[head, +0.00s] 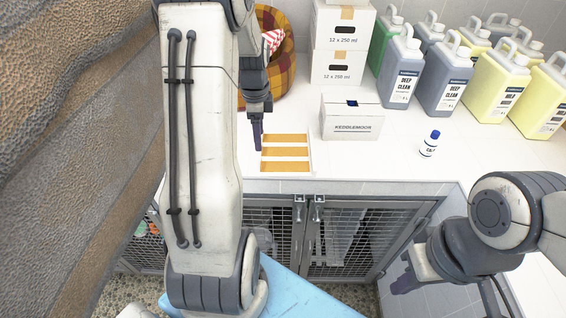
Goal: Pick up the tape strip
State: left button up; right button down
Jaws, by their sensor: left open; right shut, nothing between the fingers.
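Three orange-brown tape strips lie side by side on a white backing sheet (311,154) on the white counter: a far strip (285,138), a middle strip (285,152) and a near strip (285,167). My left gripper (257,138) points down just left of the sheet, close to the far and middle strips. It is open and holds nothing; its fingers overlap from this angle. I cannot tell its height above the counter. My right gripper (408,275) is shut and empty, low at the right in front of the counter, away from the strips.
A white KEDDLEMOOR box (352,124) stands right of the strips, with a small bottle (429,144) beyond it. Mesh cage doors (345,240) are below the counter edge.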

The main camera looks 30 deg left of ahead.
pick_arm(q)
jog(key=p, duration=0.1)
send_over(261, 163)
notch_tip(261, 163, down, 4)
jog(key=shift+w+a+f, duration=0.1)
jog(key=shift+w+f, duration=0.05)
jog(key=shift+f, duration=0.1)
jog(key=f+p, duration=0.1)
jog(key=f, duration=0.1)
jog(key=f+p, duration=0.1)
jog(key=f, duration=0.1)
jog(key=shift+s+f+p, duration=0.2)
jog(key=shift+f+p, duration=0.1)
jog(key=shift+p, duration=0.05)
jog(key=shift+f, duration=0.4)
jog(key=c, duration=0.6)
